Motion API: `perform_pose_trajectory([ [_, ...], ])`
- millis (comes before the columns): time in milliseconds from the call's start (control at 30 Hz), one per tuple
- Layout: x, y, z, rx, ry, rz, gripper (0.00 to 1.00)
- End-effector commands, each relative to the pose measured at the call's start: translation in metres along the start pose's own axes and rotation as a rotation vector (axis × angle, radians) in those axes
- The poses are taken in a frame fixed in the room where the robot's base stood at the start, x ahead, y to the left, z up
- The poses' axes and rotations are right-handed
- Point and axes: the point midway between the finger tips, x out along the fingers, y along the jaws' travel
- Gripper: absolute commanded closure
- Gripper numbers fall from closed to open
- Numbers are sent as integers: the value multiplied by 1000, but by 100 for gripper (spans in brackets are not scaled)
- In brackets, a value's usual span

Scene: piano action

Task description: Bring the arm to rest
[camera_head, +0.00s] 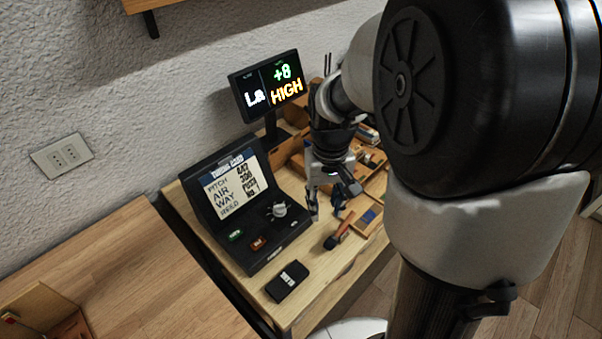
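My arm fills the right side of the head view and reaches over the wooden workbench (337,274). My gripper (324,211) points down above the bench, just right of the black tuning device (262,222) and its knob (279,210). The fingers are small and partly dark, and I cannot tell whether they are open or shut. I see nothing clearly held between them. A tool with an orange-brown handle (341,229) lies close to the right of the fingertips.
A display (268,87) reading "La +8 HIGH" stands behind the device. A small black box (287,281) lies at the bench's front. Wooden trays with small parts (369,217) sit beyond the gripper. Another wooden table (130,262) is at left. A shelf (150,5) hangs above.

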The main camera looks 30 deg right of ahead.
Motion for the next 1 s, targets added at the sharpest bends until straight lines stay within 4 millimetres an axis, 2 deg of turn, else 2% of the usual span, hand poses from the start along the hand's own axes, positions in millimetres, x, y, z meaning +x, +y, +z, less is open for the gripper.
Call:
perform_pose_trajectory([
  [233,-4,-2,2,-4,7,0,67],
  [367,-26,-13,13,-28,50,2,67],
  [533,-69,-38,51,-92,159,-1,67],
  [700,-98,-58,98,-158,271,-15,67],
  [833,-108,-66,129,-199,340,-29,67],
  [1000,-112,-71,152,-230,394,-44,67],
])
